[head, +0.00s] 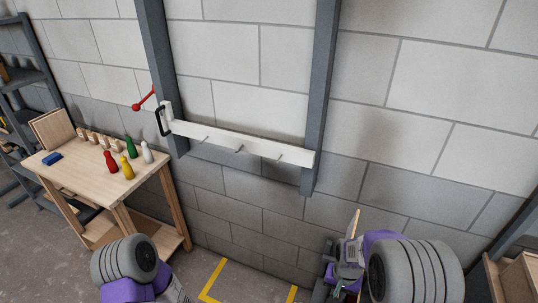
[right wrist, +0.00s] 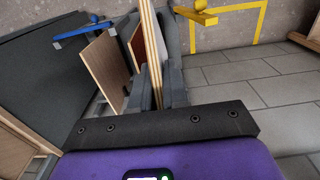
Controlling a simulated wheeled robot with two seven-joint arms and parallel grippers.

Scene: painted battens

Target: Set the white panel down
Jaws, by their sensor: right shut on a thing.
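My right gripper (right wrist: 157,88) is shut on a thin panel (right wrist: 152,45) seen nearly edge-on in the right wrist view. The panel stands upright between the fingers, with pale wood edges and a whitish face on its right side. In the head view the right gripper (head: 347,252) is low at the right, and only a slim, pale strip of the panel (head: 355,223) shows above it. The panel's lower end is hidden, so I cannot tell whether it touches anything. My left arm shows at the bottom left of the head view, but its fingers are out of sight.
A wood panel (right wrist: 101,72) and a red-brown panel (right wrist: 137,48) stand close left of the held one. A blue lever (right wrist: 80,30) and a yellow lever (right wrist: 195,16) are behind. A white batten (head: 240,141) spans two grey posts.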

